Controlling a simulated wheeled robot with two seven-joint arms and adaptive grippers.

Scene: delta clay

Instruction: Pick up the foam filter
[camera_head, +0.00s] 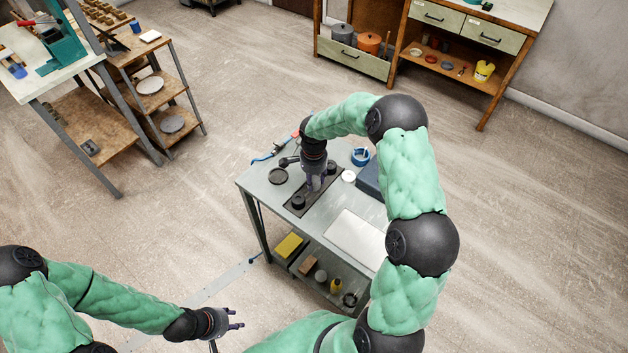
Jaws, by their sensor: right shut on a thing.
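My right gripper (317,184) points down over a long dark tray (310,203) on the grey metal work table (355,195). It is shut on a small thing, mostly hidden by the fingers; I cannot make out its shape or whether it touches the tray. Small black round pieces lie on the tray on either side of the fingers, one at the near end (297,201) and one at the far end (332,168). I cannot tell for sure which thing is the foam filter. My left gripper (239,320) is open and empty, low at the bottom, away from the table.
On the table are a dark disc (278,176), a blue ring-shaped dish (361,156), a white round piece (348,175), a dark blue box (370,180) and a pale sheet (355,239). The lower shelf holds a yellow block (289,246).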

